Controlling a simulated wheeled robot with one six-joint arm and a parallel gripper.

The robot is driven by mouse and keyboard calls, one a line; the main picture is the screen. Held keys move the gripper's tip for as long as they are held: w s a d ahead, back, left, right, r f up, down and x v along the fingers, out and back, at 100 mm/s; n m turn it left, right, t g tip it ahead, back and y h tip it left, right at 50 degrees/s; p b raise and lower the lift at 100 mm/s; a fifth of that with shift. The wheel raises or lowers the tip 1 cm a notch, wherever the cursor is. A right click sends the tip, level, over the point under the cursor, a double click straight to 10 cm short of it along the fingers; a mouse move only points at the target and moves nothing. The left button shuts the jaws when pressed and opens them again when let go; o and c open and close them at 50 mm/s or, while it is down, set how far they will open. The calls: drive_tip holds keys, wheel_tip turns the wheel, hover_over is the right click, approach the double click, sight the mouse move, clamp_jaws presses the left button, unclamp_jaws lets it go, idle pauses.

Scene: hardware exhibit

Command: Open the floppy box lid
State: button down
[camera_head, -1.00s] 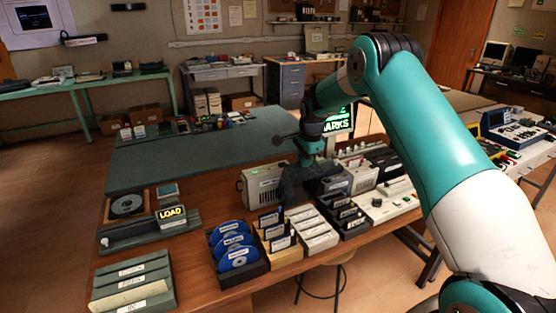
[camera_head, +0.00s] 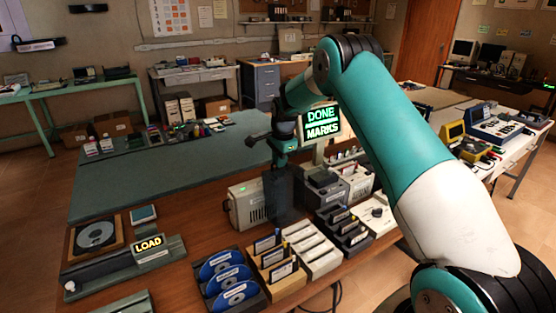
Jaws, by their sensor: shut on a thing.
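My gripper (camera_head: 284,150) points down over the middle of the wooden table, below the end of my arm. A dark, see-through smoky panel, which looks like the floppy box lid (camera_head: 279,198), stands upright just below it. The gripper looks shut on the panel's upper edge, though the fingertips are small and partly hidden. In front of the panel are a tan box with labelled floppies (camera_head: 275,270) and a white box with compartments (camera_head: 313,250). I cannot tell which box the lid belongs to.
A beige device (camera_head: 245,205) stands close left of the lid, and grey units (camera_head: 325,187) stand close right. A black box with blue discs (camera_head: 231,278) is at front left. A lit screen (camera_head: 321,122) is behind. The green mat (camera_head: 160,185) has free room.

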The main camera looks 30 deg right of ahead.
drive_tip(key=shift+d, duration=0.35)
drive_tip(key=c, duration=1.3)
unclamp_jaws()
drive_tip(key=shift+o, duration=0.2)
drive_tip(key=shift+a, duration=0.25)
wheel_tip(320, 180, up, 17)
drive_tip(key=s+b, duration=0.2)
drive_tip(key=b, duration=0.1)
drive_tip(key=shift+s+r+b, duration=0.15)
drive_tip(key=shift+s+b, duration=0.15)
drive_tip(key=shift+a, duration=0.1)
drive_tip(key=s+a+r+n+y, duration=0.2)
drive_tip(key=s+a+n, duration=1)
drive_tip(key=s+a, duration=0.4)
drive_tip(key=s+a+f+n, duration=0.1)
drive_tip(key=s+a+n, duration=0.2)
drive_tip(key=s, duration=0.4)
drive_tip(key=s+a+f+n+g+y, duration=0.1)
drive_tip(key=s+a+n, duration=0.3)
drive_tip(key=s, duration=0.4)
drive_tip(key=s+a+f+n+y, duration=0.1)
drive_tip(key=s+a+f+n, duration=0.2)
drive_tip(key=s+n, duration=0.3)
drive_tip(key=shift+s+a+g, duration=0.4)
drive_tip(key=shift+s+a, duration=0.1)
drive_tip(key=shift+s, duration=0.55)
